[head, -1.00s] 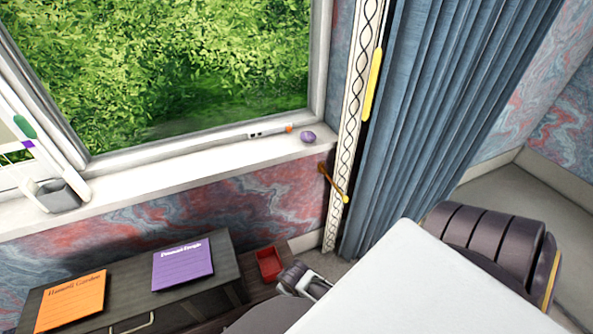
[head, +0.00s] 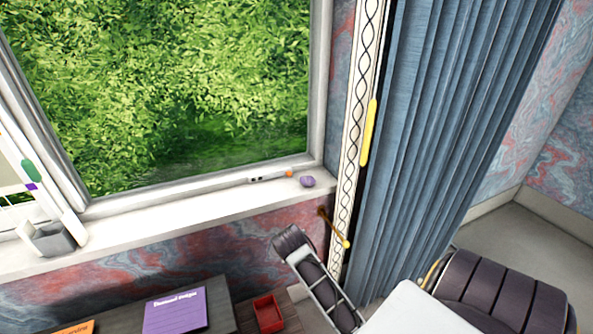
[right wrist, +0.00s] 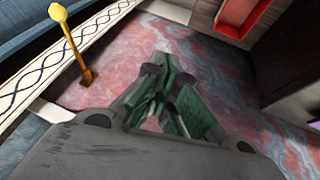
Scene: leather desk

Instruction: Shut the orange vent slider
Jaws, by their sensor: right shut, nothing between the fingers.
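The orange vent slider (head: 288,173) is a small orange knob at the right end of a pale vent strip (head: 264,178) low on the window frame. My right arm (head: 313,278) reaches up from the bottom of the head view, its end below the sill and apart from the slider. Its fingers do not show clearly there. In the right wrist view my right gripper (right wrist: 165,95) is shut and empty, with the marbled wall beyond it. The slider is not in that view. My left gripper is not in view.
A purple ball (head: 307,182) sits on the sill right of the slider. A brass hook (head: 334,229) sticks out beside the patterned strip and blue curtain (head: 425,130). A red tray (head: 268,313) lies below.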

